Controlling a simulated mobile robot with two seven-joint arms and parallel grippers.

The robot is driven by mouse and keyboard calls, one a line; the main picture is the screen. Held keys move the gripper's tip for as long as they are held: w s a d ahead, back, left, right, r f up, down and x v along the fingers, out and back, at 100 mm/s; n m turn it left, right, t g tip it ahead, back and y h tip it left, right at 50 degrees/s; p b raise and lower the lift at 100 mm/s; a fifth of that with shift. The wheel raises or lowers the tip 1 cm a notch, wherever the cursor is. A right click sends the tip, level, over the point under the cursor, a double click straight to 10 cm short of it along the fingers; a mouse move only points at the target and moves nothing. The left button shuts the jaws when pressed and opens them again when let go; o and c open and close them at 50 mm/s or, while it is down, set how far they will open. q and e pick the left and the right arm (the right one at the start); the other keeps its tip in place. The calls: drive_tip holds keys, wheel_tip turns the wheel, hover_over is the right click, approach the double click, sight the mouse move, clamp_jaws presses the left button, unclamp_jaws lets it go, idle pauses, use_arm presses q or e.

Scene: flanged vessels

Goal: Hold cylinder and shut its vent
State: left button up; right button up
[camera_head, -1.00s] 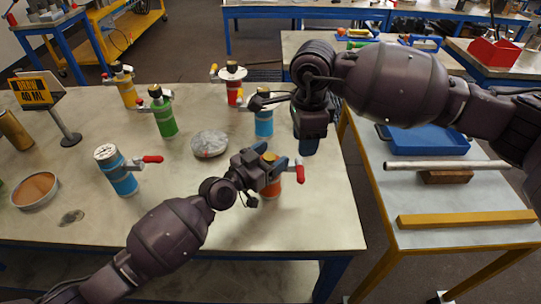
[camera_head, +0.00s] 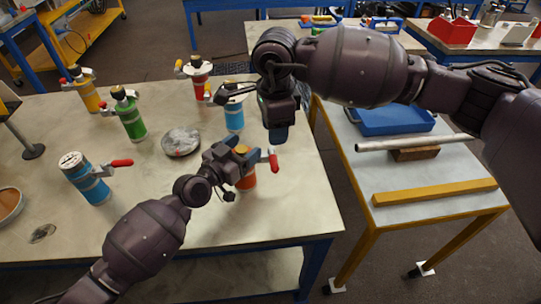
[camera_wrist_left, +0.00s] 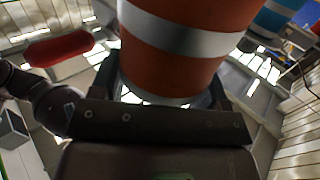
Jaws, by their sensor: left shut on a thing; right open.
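The orange cylinder (camera_head: 246,183) stands upright near the right front of the table, its top partly hidden by my left gripper (camera_head: 243,160). That gripper is shut around the cylinder's body. Its red vent handle (camera_head: 273,161) sticks out to the right of the gripper. In the left wrist view the orange cylinder (camera_wrist_left: 180,55) with white bands fills the space between the fingers, and a red handle (camera_wrist_left: 58,48) shows at the left. My right gripper (camera_head: 279,134) is open and points down, above and behind the red handle, apparently apart from it.
A blue cylinder (camera_head: 234,115) stands behind, near my right gripper. Red (camera_head: 199,90), green (camera_head: 130,120), yellow (camera_head: 89,98) and another blue (camera_head: 88,183) cylinder stand further left. A grey disc (camera_head: 182,142) lies between them. A side table with a blue tray (camera_head: 392,122) is at right.

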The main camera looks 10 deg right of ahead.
sight(275, 159)
idle(0.6)
drive_tip(key=shift+c, duration=0.9)
drive_tip(key=shift+w+d+r, duration=0.15)
drive_tip(key=shift+w, duration=0.45)
drive_tip(key=w+d+m+g+y, duration=0.3)
drive_tip(key=w+m+g, duration=0.15)
drive_tip(key=m, duration=1.45)
drive_tip(key=x, duration=1.1)
drive_tip(key=shift+s, duration=0.35)
